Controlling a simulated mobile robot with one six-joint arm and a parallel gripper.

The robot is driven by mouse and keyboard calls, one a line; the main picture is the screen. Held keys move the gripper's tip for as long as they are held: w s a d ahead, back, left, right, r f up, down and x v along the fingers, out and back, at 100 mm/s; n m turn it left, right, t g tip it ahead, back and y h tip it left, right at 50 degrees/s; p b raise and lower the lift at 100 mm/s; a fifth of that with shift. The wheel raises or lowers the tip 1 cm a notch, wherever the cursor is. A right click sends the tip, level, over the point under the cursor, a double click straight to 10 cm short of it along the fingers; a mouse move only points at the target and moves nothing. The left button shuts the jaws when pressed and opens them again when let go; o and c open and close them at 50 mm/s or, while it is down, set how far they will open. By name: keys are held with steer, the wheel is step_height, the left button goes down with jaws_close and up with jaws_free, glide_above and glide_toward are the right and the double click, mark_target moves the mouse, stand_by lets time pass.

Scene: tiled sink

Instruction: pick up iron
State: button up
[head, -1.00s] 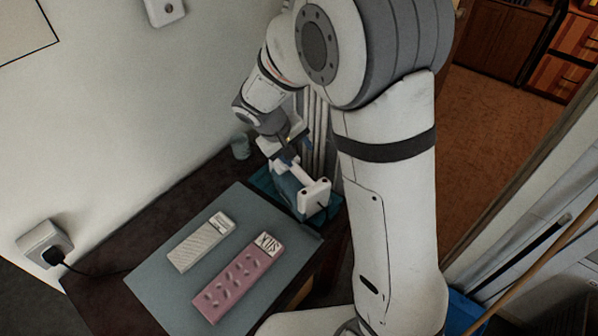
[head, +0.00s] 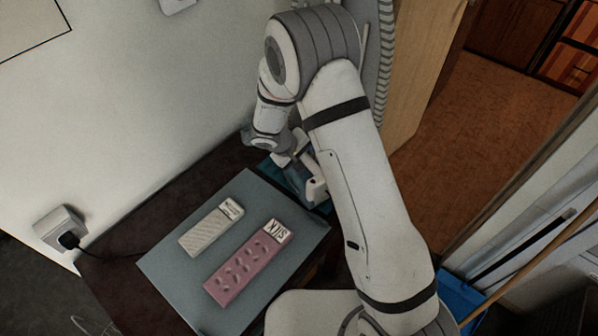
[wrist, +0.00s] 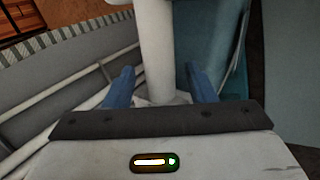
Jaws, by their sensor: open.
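The iron (head: 317,190) is at the far right end of the ironing surface, partly hidden by my arm in the head view. It shows a white part and what looks like a blue-teal body. My gripper (head: 303,158) is down at it. In the wrist view, a white post-like part, apparently the iron's handle (wrist: 157,45), stands between the blue fingers of my gripper (wrist: 162,88). The fingers are open, with a visible gap on both sides of it. A teal surface (wrist: 218,35) lies right of the handle. The iron's underside is hidden.
A grey-blue board (head: 178,268) on a dark table holds a pale patterned box (head: 208,230) and a pink box (head: 247,265). A wall socket with a plug and cord (head: 62,230) is at left. The wall is close behind the table.

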steer(key=shift+w+d+f, duration=0.15)
steer(key=shift+f, duration=0.2)
steer(key=c, duration=1.1)
steer(key=shift+r, duration=0.15)
